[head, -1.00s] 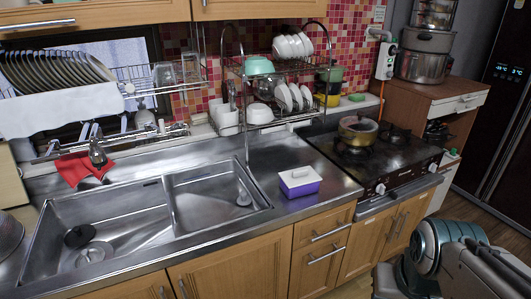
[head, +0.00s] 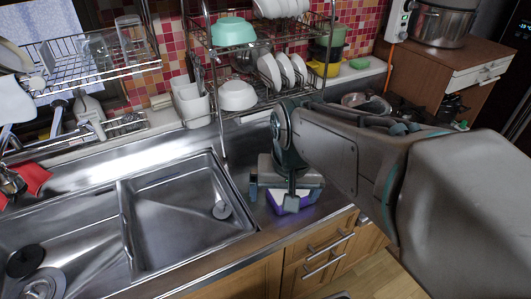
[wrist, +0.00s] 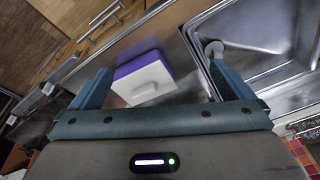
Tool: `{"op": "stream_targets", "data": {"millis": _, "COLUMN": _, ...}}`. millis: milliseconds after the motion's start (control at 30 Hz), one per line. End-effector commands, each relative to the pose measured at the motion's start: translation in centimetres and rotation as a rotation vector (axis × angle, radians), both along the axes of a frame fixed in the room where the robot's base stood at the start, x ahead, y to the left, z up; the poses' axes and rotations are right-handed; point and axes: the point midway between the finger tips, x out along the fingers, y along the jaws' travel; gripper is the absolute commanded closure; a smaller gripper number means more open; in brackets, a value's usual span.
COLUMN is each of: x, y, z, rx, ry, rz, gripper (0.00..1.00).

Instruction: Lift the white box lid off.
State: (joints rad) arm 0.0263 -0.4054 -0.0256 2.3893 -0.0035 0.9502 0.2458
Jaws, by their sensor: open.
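The purple box (head: 306,210) stands on the steel counter to the right of the sink, mostly hidden behind my gripper in the head view. In the wrist view the purple side of the box (wrist: 138,61) shows with the white lid (wrist: 147,78) on top. A small pale raised handle shows on the lid. My gripper (head: 272,196) is over the box in the head view. In the wrist view my gripper (wrist: 159,70) is open, its two fingers apart with the lid seen between them, nearer the left finger. Nothing is held; I cannot tell the exact height gap.
The sink (head: 185,212) lies to the left of the box. A dish rack (head: 263,98) with bowls and plates stands behind it. The stove is largely hidden behind my arm. Drawers (head: 318,252) are below the counter's front edge.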

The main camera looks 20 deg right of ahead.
Motion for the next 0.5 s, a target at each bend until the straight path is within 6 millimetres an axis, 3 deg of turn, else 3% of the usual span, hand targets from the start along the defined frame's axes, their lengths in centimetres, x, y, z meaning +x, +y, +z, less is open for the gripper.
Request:
{"op": "stream_targets", "data": {"millis": 100, "x": 3.6, "y": -1.6, "z": 1.3, "rx": 0.053, "ry": 0.055, "rz": -0.280, "gripper": 0.00}}
{"op": "stream_targets", "data": {"millis": 300, "x": 9.0, "y": -4.7, "z": 2.4, "rx": 0.107, "ry": 0.134, "rz": -0.757, "gripper": 0.00}}
{"op": "stream_targets", "data": {"millis": 500, "x": 12.0, "y": -7.2, "z": 2.5, "rx": 0.121, "ry": 0.174, "rz": -1.066, "gripper": 0.00}}
